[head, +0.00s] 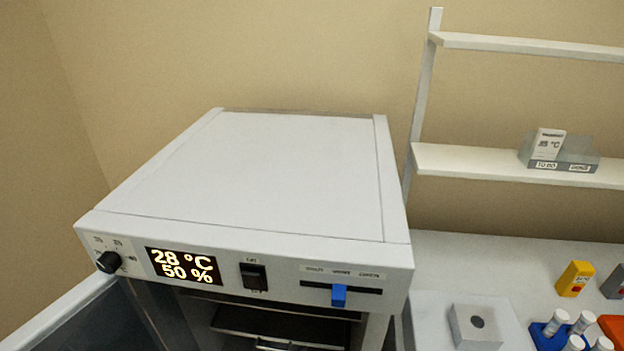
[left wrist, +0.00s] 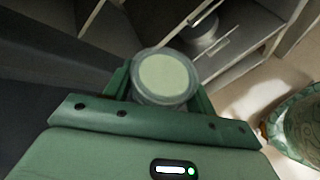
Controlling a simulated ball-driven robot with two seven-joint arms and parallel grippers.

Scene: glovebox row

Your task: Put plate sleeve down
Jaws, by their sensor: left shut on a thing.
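My left gripper (left wrist: 163,92) shows in the left wrist view, its green fingers shut on a round, clear-walled thing with a pale green top, which I take to be the plate sleeve (left wrist: 165,74). I see it end-on, so its length is hidden. Neither of my grippers shows in the head view. A white incubator (head: 245,170) fills the middle of the head view, its display (head: 183,266) reading 28 °C and 50 %. Its front is open, with dark racks (head: 275,325) inside. My right gripper is in neither view.
The open door (head: 65,318) stands at the incubator's left. A bench (head: 470,260) at the right holds a grey block (head: 476,327), a yellow box (head: 574,278) and tubes in a blue rack. The left wrist view shows shelving with another round container (left wrist: 203,30).

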